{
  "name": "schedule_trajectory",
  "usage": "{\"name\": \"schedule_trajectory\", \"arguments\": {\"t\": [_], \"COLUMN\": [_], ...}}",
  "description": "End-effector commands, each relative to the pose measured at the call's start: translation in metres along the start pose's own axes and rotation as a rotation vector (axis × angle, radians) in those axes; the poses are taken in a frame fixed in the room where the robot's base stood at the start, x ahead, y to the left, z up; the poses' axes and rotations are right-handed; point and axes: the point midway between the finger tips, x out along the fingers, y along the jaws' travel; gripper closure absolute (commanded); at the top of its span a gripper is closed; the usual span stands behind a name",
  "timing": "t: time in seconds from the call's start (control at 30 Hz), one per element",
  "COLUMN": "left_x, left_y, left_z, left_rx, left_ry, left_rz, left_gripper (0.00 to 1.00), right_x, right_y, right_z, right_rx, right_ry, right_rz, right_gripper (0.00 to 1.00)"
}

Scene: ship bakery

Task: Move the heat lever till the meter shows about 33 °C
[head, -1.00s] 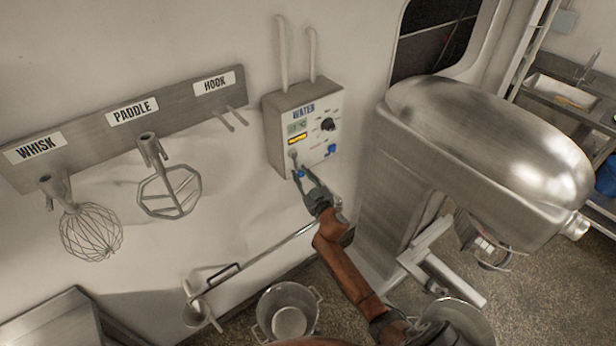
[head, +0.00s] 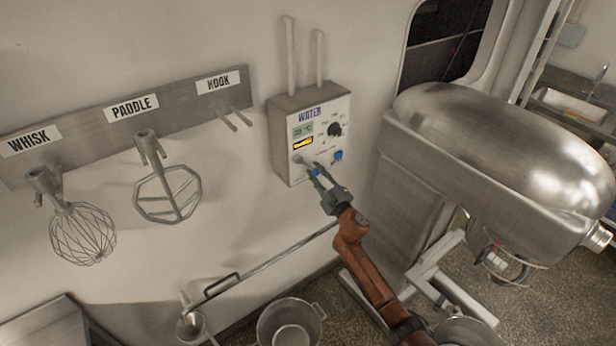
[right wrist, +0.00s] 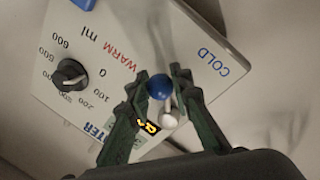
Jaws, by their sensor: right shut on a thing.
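The water box (head: 310,133) is on the wall, with a dial, displays and a heat lever. The lever's blue knob (head: 315,172) shows in the head view and also in the right wrist view (right wrist: 160,88). Its pale pivot (right wrist: 168,120) is below the knob there, so the lever points between the WARM and COLD labels. My right gripper (head: 317,174) is shut on the knob, with one green finger on each side (right wrist: 158,87). The yellow-lit meter (head: 302,143) is too small to read; my finger partly hides it in the wrist view. My left gripper is out of view.
A dial (head: 335,130) and a blue button (head: 338,155) are close to the lever. A large metal mixer (head: 490,160) stands to the right. A whisk (head: 80,235) and paddle (head: 167,195) hang to the left. A metal pot (head: 290,325) is below.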

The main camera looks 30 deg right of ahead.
Motion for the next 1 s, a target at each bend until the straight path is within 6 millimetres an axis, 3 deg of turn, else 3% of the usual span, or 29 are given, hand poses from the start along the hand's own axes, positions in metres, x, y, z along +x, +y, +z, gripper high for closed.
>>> {"name": "schedule_trajectory", "arguments": {"t": [0.2,0.57,0.6,0.83,1.0], "left_x": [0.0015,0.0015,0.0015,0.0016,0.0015], "left_y": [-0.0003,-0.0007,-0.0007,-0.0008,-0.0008], "left_z": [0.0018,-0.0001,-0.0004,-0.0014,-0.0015], "left_rx": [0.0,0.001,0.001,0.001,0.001], "left_ry": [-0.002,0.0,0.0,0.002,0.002], "left_rz": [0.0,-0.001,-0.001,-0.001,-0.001], "left_gripper": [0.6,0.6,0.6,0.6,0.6], "right_x": [-0.0074,-0.0079,-0.0079,-0.0076,-0.0076], "right_y": [0.0102,0.0117,0.0117,0.0115,0.0115], "right_z": [0.0093,0.01,0.01,0.0099,0.0098], "right_rx": [-0.035,-0.037,-0.036,-0.036,-0.036], "right_ry": [-0.005,-0.007,-0.007,-0.007,-0.007], "right_rz": [0.01,0.012,0.012,0.012,0.012], "right_gripper": [1.0,1.0,0.78,0.62,0.62]}}
